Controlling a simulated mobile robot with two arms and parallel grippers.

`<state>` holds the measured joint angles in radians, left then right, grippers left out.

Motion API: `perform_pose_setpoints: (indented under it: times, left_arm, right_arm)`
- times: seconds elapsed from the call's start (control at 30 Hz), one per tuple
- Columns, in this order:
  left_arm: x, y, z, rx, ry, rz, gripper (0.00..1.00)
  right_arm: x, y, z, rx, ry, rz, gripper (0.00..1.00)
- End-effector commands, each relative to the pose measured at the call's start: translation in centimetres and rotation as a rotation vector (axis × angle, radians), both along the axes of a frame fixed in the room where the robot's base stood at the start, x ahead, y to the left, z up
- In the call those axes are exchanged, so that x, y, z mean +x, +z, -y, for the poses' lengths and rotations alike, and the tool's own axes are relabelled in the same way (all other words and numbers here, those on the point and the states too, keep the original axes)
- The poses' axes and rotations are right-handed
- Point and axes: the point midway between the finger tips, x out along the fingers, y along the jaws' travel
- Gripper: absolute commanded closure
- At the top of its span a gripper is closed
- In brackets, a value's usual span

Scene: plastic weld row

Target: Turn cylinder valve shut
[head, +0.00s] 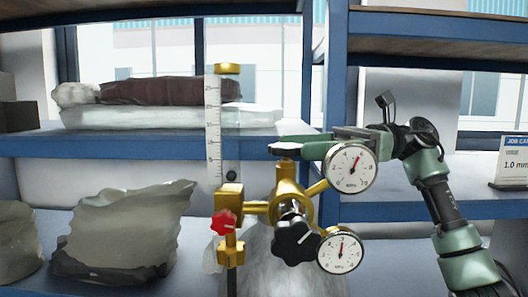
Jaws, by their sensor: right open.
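A brass regulator (289,203) sits in front of a grey gas cylinder (265,265) at the centre. A dark valve handwheel (285,149) shows at the top of the brass fittings. My right gripper (292,146) comes in from the right at the height of this handwheel. Its fingers are open and reach to the handwheel, with part of them behind the upper gauge. I cannot tell whether they touch it. A black star knob (295,243) is on the regulator front, and a red knob (223,222) is at its left. My left gripper is out of view.
An upper gauge (350,168) and a lower gauge (340,251) stick out right of the regulator, close below my right gripper. A clear flow tube (213,130) stands at left. Blue shelves (150,145) with wrapped bags (125,230) are behind. A job card (512,160) stands at right.

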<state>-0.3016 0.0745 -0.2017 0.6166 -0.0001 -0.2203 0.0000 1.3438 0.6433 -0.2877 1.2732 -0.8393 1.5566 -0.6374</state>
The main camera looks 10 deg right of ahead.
Motion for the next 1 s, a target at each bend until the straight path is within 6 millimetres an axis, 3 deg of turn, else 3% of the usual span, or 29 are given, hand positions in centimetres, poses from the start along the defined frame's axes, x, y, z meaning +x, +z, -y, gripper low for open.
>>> perform_pose_setpoints:
  times: [0.33, 0.73, 0.77, 0.97, 1.0]
  left_arm:
    - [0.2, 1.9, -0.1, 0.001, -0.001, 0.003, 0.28]
    - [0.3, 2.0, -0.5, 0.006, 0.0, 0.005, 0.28]
    - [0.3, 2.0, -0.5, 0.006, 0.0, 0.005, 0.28]
    - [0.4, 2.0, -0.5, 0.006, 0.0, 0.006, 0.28]
    - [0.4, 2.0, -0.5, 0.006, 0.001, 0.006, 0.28]
  right_arm:
    - [-0.3, 0.2, -5.3, -0.001, 0.002, -0.001, 0.28]
    - [-0.3, 0.1, -6.3, 0.0, 0.0, 0.0, 0.28]
    - [-0.3, 0.1, -6.3, 0.0, 0.0, 0.0, 0.34]
    - [-0.3, 0.1, -6.3, 0.0, 0.0, 0.0, 0.9]
    - [-0.3, 0.1, -6.3, 0.0, 0.0, 0.0, 0.9]
